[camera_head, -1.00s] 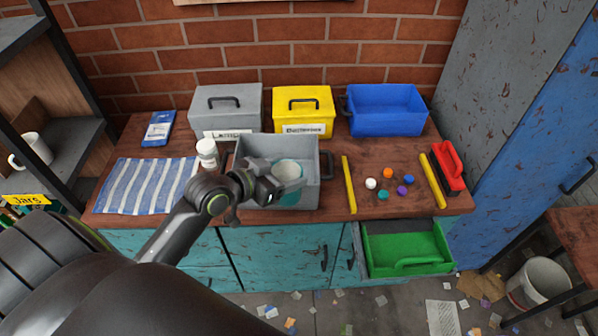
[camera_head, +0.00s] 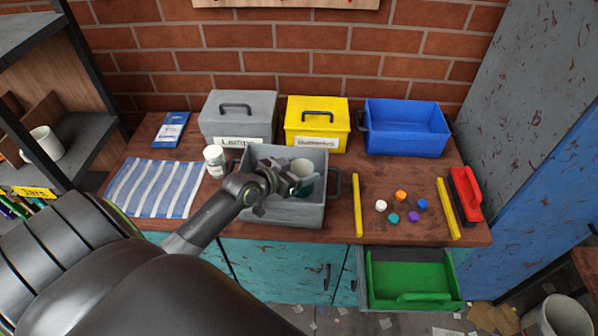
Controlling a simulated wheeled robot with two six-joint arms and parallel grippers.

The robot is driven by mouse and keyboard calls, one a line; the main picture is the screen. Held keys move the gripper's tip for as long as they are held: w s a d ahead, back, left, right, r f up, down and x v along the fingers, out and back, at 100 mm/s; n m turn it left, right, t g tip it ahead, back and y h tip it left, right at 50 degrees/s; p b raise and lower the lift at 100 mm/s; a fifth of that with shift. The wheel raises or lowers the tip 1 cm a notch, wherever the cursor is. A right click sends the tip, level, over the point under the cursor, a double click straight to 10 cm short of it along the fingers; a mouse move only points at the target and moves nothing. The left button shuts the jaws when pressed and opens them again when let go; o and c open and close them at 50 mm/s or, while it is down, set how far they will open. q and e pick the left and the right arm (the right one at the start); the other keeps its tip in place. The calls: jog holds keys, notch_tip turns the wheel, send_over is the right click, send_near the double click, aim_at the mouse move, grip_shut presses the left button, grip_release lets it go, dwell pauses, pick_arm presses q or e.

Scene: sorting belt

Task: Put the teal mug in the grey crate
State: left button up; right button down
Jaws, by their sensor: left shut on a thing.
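The teal mug (camera_head: 303,187), with a pale inside, shows within the outline of the open grey crate (camera_head: 283,213). It appears to be down between the crate's walls; I cannot tell whether it touches the floor. My left gripper (camera_head: 287,183) is over the crate, shut on the mug at its left side. The gripper and wrist hide part of the mug and the crate's left interior. My right gripper is not in view.
A white jar (camera_head: 215,161) stands just left of the crate, beside a striped cloth (camera_head: 156,188). Lidded grey (camera_head: 238,117) and yellow (camera_head: 318,123) boxes and a blue bin (camera_head: 405,128) stand behind. Several small balls lie right, between yellow bars. A green drawer (camera_head: 412,279) is open below.

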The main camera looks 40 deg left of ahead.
pick_arm(q)
jog(key=shift+f, duration=0.5)
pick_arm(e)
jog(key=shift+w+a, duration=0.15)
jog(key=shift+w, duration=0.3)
pick_arm(q)
jog(key=shift+f+b, duration=0.35)
jog(key=shift+b, duration=0.05)
jog(key=shift+f, duration=0.25)
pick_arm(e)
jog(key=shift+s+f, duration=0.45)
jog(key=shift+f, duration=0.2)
pick_arm(q)
jog(key=o, duration=1.1)
jog(key=shift+s, duration=0.1)
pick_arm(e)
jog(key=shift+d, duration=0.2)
pick_arm(q)
jog(key=shift+o, duration=0.2)
